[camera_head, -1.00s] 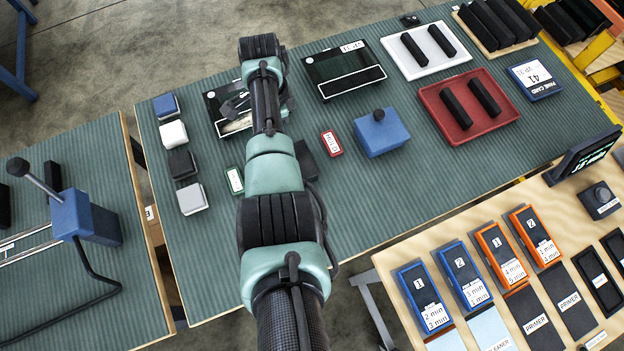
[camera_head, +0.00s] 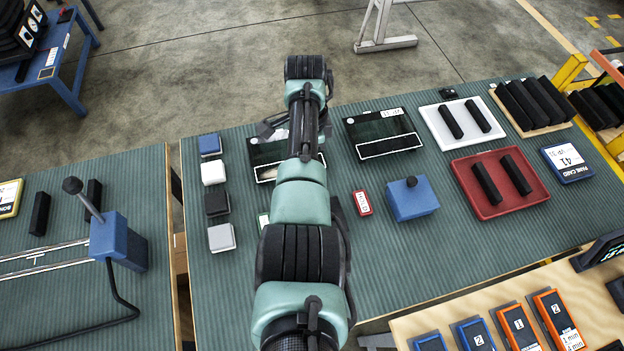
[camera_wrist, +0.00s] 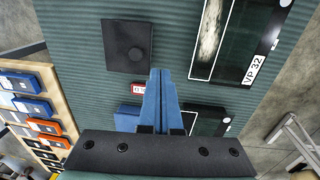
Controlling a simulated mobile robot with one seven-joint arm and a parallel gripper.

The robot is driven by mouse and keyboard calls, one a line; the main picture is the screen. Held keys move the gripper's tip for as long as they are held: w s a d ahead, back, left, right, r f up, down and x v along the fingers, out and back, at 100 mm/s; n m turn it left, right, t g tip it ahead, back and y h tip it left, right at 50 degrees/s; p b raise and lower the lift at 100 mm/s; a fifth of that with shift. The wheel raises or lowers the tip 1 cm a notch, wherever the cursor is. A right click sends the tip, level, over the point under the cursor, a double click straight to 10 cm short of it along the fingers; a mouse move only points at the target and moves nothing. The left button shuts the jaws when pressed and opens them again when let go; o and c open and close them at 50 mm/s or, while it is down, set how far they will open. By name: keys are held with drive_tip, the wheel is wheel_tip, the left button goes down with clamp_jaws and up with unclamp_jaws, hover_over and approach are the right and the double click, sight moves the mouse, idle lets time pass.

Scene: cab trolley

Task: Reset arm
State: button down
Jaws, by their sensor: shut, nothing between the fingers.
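My gripper (camera_wrist: 160,74) shows in the wrist view as two blue fingers lying together, shut with nothing between them. It points over the ribbed green bench mat (camera_wrist: 75,40). A dark square block with a round knob (camera_wrist: 127,62) lies left of the fingertips, and a panel labelled VP 32 (camera_wrist: 203,72) lies to their right. In the head view my arm reaches up the middle across the bench and hides most of the gripper. The arm also covers part of a dark panel (camera_head: 262,154).
Small blocks (camera_head: 213,173) stand left of the arm. A second dark panel (camera_head: 368,128), a blue knobbed box (camera_head: 412,204), a white tray (camera_head: 438,138) and a red tray (camera_head: 520,200) lie to the right. Open floor (camera_head: 200,70) lies beyond the bench.

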drive_tip(key=w+r, duration=0.1)
drive_tip(key=w+r+b, duration=0.1)
drive_tip(key=r, duration=0.1)
drive_tip(key=w+r+b, duration=0.1)
drive_tip(key=r, duration=0.1)
drive_tip(key=shift+w+a, duration=0.2)
drive_tip(key=shift+a, duration=0.1)
